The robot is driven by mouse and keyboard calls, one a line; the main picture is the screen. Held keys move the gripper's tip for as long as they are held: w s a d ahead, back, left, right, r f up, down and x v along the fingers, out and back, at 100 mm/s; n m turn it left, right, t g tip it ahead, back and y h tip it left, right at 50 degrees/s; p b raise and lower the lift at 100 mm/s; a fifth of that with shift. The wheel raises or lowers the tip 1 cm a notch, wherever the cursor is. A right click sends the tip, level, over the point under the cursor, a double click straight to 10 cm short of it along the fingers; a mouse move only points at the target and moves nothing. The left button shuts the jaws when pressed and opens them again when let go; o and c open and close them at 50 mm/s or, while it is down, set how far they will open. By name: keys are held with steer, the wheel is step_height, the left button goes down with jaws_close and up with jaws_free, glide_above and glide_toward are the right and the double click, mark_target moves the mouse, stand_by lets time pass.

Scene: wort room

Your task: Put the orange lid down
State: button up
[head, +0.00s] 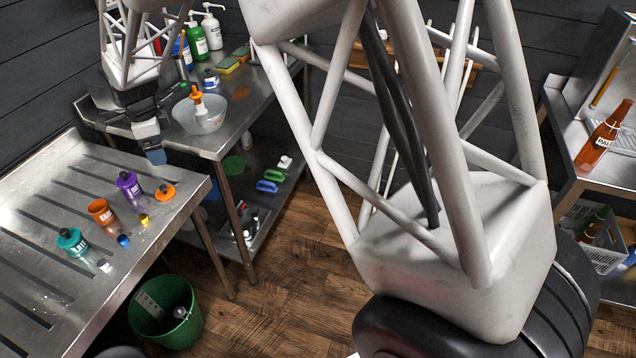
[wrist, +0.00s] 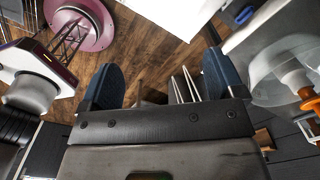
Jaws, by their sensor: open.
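The orange lid (head: 165,192) lies on the ribbed steel draining table (head: 60,190) near its right edge, beside the purple bottle (head: 129,186). An orange bottle (head: 101,211) stands left of the purple one. My gripper (head: 154,156) hangs above and behind the lid, near the table's far right corner, apart from the lid. In the wrist view, my gripper (wrist: 160,84) shows two blue finger pads spread wide with nothing between them. The orange lid cannot be made out in the wrist view.
A teal bottle (head: 71,241) and small blue (head: 124,240), yellow (head: 144,220) and white (head: 104,265) caps stand on the draining table. A clear bowl (head: 200,118) holding an orange-and-white object is behind. A green bucket (head: 166,312) is on the floor. The table's left part is clear.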

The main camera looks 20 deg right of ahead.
steer(key=s+d+r+n+t, duration=0.1)
steer(key=s+d+r+n, duration=0.3)
steer(key=s+d+r, duration=0.35)
steer(key=s+d+r+n, duration=0.4)
steer(key=s+d+n, duration=0.1)
steer(key=s+d, duration=0.45)
steer(key=s+d+n, duration=0.4)
steer(key=s, duration=0.7)
steer(key=s+d+n+t, duration=0.1)
steer(key=s+d+n, duration=0.3)
steer(key=s, duration=0.7)
steer(key=shift+s+d+f+n, duration=0.15)
steer(key=shift+s+d+n, duration=0.2)
steer(key=shift+n, duration=0.25)
